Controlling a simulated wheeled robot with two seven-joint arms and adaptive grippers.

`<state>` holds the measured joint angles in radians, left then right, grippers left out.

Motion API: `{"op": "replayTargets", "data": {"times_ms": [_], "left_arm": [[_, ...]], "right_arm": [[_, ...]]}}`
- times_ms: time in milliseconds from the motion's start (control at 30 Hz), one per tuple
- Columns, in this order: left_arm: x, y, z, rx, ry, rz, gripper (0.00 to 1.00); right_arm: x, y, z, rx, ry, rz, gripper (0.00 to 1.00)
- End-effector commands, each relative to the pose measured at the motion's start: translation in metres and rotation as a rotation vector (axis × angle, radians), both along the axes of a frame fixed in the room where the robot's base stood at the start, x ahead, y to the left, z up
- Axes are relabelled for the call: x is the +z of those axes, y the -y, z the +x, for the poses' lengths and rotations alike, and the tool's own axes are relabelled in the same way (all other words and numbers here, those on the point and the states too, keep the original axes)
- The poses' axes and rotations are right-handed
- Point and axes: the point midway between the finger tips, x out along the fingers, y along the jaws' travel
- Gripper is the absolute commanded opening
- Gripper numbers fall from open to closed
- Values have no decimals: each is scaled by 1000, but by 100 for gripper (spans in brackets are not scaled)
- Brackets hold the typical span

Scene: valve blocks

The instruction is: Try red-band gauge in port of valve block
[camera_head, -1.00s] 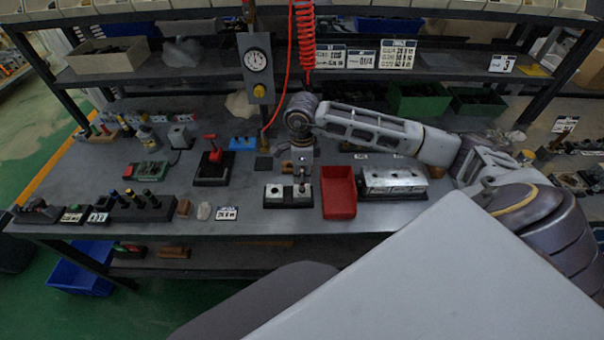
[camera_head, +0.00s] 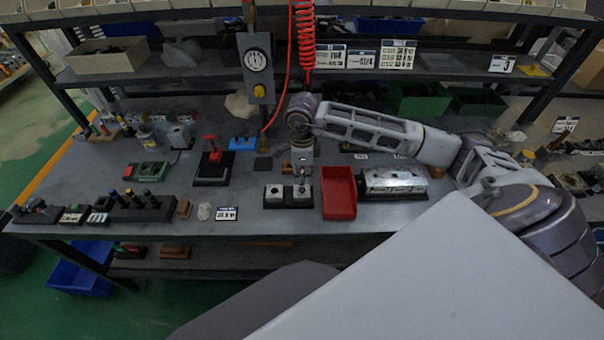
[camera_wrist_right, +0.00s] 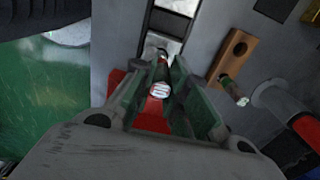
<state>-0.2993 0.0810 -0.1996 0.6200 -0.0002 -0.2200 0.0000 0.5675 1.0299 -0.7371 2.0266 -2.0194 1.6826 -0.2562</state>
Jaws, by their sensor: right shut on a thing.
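My right gripper (camera_head: 302,178) points down over the valve block (camera_head: 274,192), a dark base with two silver blocks, and is above its right-hand one. In the right wrist view the fingers (camera_wrist_right: 168,85) are shut on a small gauge (camera_wrist_right: 160,90) with a pale, shiny end. I take it for the red-band gauge, with a little red near its far tip. Silver metal of the valve block (camera_wrist_right: 172,8) shows beyond the fingertips. Whether the gauge's tip is inside a port or just above it, I cannot tell. My left gripper is not in view.
A red bin (camera_head: 339,193) stands close right of the valve block, with a silver manifold (camera_head: 393,181) beyond it. A wooden block (camera_wrist_right: 235,52) lies near the gripper. A red-handled fixture (camera_head: 212,165) and a rack of gauges (camera_head: 133,204) stand left. A red hose hangs behind.

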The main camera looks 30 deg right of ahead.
Motion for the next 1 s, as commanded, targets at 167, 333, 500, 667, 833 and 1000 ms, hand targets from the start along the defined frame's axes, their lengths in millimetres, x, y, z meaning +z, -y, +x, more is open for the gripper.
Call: {"op": "replayTargets", "data": {"times_ms": [167, 333, 500, 667, 833, 1000], "left_arm": [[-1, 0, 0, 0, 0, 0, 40], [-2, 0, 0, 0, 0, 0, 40], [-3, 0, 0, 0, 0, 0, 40], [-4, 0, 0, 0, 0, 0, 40], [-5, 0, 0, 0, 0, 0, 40], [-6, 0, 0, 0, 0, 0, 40]], "right_arm": [[-1, 0, 0, 0, 0, 0, 0], [-2, 0, 0, 0, 0, 0, 0], [-3, 0, 0, 0, 1, -1, 0], [-4, 0, 0, 0, 1, -1, 0], [-5, 0, 0, 0, 1, -1, 0], [-6, 0, 0, 0, 1, -1, 0]]}}
